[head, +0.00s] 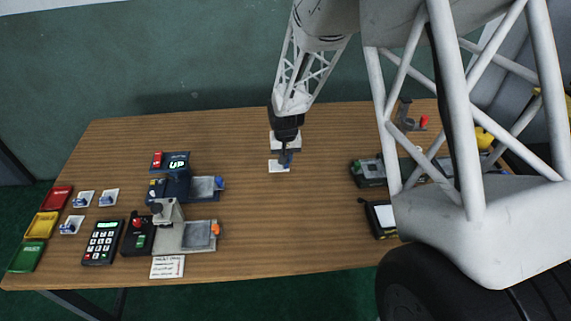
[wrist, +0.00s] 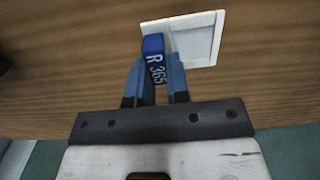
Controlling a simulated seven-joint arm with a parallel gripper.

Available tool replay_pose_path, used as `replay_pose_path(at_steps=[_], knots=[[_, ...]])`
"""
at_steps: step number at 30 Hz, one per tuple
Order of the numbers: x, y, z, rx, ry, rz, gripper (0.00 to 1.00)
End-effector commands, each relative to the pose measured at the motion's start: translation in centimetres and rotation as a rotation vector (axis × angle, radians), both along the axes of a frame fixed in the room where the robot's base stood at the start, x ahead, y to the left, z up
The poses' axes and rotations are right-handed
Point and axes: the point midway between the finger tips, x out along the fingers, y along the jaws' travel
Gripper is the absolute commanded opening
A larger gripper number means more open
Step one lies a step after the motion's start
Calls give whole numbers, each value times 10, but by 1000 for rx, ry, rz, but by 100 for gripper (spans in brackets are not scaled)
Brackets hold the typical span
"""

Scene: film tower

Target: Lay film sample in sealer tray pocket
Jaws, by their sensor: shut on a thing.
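My gripper (head: 285,157) is over the middle of the table, pointing down. In the wrist view my gripper (wrist: 157,78) has its two fingers shut on a blue tab marked "R 365" (wrist: 154,50). The tab joins a white square frame with a pale pane, which I take as the film sample (wrist: 195,40); it also shows in the head view (head: 278,167). I cannot tell its height above the table. Two bench devices with flat grey trays stand to the left, a rear one (head: 203,187) and a front one (head: 198,235). I cannot tell which tray is the sealer's.
Several white squares with blue tabs (head: 83,199) lie at the left. Beside them are red (head: 57,197), yellow (head: 41,225) and green (head: 26,256) bins. A keypad (head: 102,242) and paper note (head: 167,267) lie in front. Table between gripper and left devices is clear.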

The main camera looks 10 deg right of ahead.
Motion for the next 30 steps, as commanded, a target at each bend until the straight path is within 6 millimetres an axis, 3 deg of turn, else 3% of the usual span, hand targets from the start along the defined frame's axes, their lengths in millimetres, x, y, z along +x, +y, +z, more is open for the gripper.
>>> replay_pose_path(at_steps=[12, 27, 28, 30], knots=[[0, 0, -33, 0, 2, 0, 0], [0, 0, -38, 0, 0, 0, 0], [0, 0, -38, 0, 0, 0, 18], [0, 0, -38, 0, 0, 0, 28]])
